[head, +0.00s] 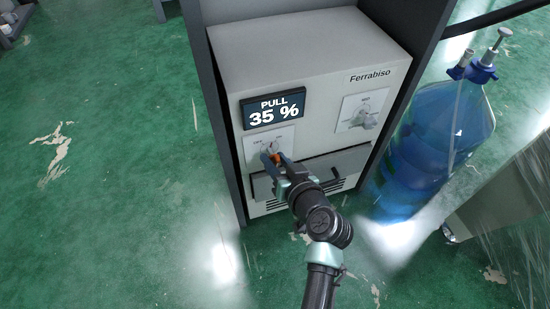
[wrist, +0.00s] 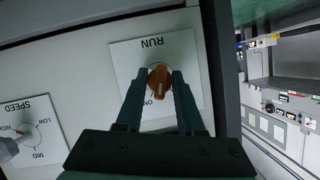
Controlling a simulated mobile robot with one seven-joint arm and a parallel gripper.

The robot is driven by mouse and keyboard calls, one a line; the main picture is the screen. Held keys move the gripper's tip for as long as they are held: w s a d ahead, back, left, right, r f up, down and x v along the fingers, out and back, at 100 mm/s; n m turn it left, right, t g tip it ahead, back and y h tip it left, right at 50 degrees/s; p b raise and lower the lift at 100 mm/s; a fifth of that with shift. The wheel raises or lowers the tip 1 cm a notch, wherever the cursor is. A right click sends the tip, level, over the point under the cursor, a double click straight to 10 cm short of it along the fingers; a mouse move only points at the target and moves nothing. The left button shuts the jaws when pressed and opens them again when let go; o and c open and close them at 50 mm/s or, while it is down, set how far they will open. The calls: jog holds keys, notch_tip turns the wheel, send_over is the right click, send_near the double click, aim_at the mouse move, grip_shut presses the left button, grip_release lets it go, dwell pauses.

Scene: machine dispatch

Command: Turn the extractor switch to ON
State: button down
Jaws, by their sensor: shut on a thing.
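The extractor switch is an orange knob (wrist: 159,82) on a white plate marked RUN. In the head view the knob (head: 277,156) sits on the lower left of the machine front, below OFF and ON marks. My gripper (head: 273,158) reaches it from the front. In the wrist view my gripper (wrist: 160,78) has one dark finger on each side of the knob and is shut on it. There the knob's bar points nearly straight down, with the ON mark just to its left. The OFF mark is hidden in the wrist view, apparently behind the right finger.
The machine (head: 290,60) has a display (head: 273,108) reading PULL 35 %. A SPEED dial (head: 363,118) is at right. A drawer-like ledge (head: 340,168) lies below. A blue water bottle (head: 437,140) stands right of the cabinet. The green floor at left is mostly clear.

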jog(key=shift+f+m+y, duration=0.1)
jog(key=shift+m+y, duration=0.8)
jog(key=shift+m, duration=0.3)
jog(key=c, duration=0.9)
grip_release()
jog(key=p+v, duration=0.5)
jog(key=v, duration=0.8)
jog(key=shift+d+p, duration=0.1)
jog(key=shift+p, duration=0.3)
